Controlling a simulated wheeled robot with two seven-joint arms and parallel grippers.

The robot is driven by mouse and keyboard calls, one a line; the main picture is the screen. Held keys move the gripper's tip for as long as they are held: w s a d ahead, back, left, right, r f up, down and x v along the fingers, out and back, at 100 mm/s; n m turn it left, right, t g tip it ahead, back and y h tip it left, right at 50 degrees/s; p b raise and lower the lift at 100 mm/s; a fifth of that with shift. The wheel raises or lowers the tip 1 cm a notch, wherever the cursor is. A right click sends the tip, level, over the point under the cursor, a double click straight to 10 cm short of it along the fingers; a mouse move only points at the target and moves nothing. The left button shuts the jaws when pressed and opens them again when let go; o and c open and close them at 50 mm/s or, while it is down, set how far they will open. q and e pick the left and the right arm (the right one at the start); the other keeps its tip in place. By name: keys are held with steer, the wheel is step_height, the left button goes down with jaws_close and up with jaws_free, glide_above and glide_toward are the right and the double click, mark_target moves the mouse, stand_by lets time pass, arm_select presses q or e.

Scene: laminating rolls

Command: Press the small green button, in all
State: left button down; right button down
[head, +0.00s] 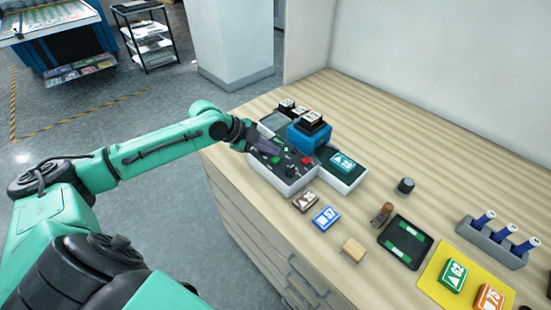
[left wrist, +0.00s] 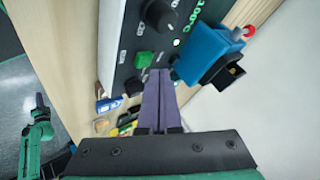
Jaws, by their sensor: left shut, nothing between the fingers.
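The green button (left wrist: 144,60) is a small square on the dark panel of a grey machine (left wrist: 112,45) in the left wrist view. In the head view it is small on the panel (head: 275,160), close to my gripper. My left gripper (left wrist: 159,72) is shut and empty; its purple fingertips are just beside and below the green button in the left wrist view. Whether they touch the panel I cannot tell. In the head view my left gripper (head: 268,146) reaches over the machine from the left. My right gripper is not in view.
On the panel are a black knob (left wrist: 160,15), a black button (left wrist: 134,86) and a red button (head: 306,160). A blue block (head: 309,136) stands on the machine. Numbered blocks, a black tray (head: 405,240), a yellow mat (head: 440,291) and a grey rack (head: 492,245) lie to the right.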

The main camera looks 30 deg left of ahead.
arm_select(q)
steer(key=shift+f, duration=0.15)
stand_by(0.3)
steer(key=shift+f, duration=0.3)
